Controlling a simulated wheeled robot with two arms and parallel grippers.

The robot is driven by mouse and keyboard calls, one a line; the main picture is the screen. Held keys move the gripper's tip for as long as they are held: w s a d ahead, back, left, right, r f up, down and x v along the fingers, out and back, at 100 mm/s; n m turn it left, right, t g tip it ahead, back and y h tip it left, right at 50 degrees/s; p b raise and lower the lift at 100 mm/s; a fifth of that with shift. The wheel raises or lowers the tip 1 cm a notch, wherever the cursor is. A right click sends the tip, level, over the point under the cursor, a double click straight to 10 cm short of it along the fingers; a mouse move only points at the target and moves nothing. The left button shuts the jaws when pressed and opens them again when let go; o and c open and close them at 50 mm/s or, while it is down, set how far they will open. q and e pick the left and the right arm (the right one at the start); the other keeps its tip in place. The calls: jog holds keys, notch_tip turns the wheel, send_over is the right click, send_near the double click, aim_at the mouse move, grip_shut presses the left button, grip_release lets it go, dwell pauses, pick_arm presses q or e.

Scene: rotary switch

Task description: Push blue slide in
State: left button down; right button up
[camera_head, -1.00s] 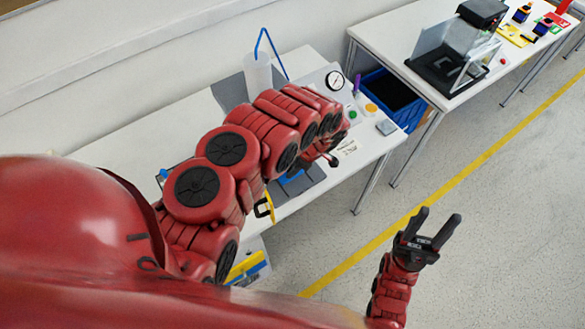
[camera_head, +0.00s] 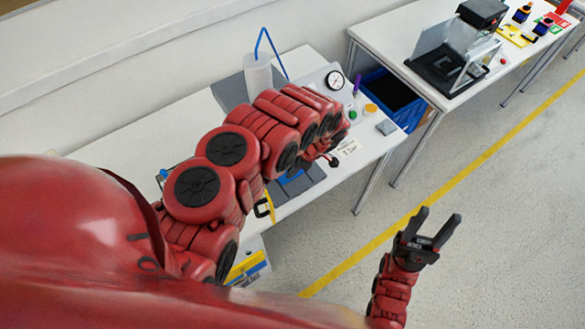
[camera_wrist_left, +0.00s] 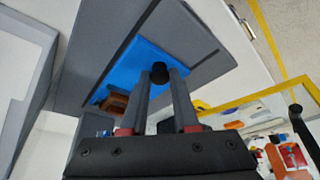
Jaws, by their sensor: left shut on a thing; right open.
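The blue slide (camera_wrist_left: 135,68) is a flat blue plate set in a grey panel (camera_wrist_left: 200,45). A black round knob (camera_wrist_left: 159,70) stands on it. In the left wrist view my left gripper (camera_wrist_left: 160,84) has its two fingers on either side of this knob and is shut on it. In the head view a small part of the blue slide (camera_head: 295,178) shows below my left arm, and the arm hides most of the left gripper. My right gripper (camera_head: 432,229) is open and empty above the floor, away from the tables.
The slide's panel lies on a white table (camera_head: 140,130). It also carries a clear cylinder (camera_head: 258,75) with a blue tube, a round gauge (camera_head: 335,80) and coloured buttons. A blue bin (camera_head: 410,115) stands between this table and a second white table (camera_head: 395,40). The floor at right is clear.

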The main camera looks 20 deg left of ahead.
dwell(0.3)
pick_arm(q)
jog(key=w+a+b, duration=0.2)
jog(key=shift+w+a+f+b, duration=0.15)
jog(key=shift+w+a+b, duration=0.1)
jog(key=shift+a+b, duration=0.1)
jog(key=shift+w+a, duration=0.15)
jog(key=shift+a, duration=0.15)
jog(key=shift+r, duration=0.35)
jog(key=c, duration=1)
grip_release()
jog(key=o, duration=0.3)
jog(key=shift+a+f, duration=0.1)
jog(key=shift+f, duration=0.05)
jog(key=shift+o, duration=0.2)
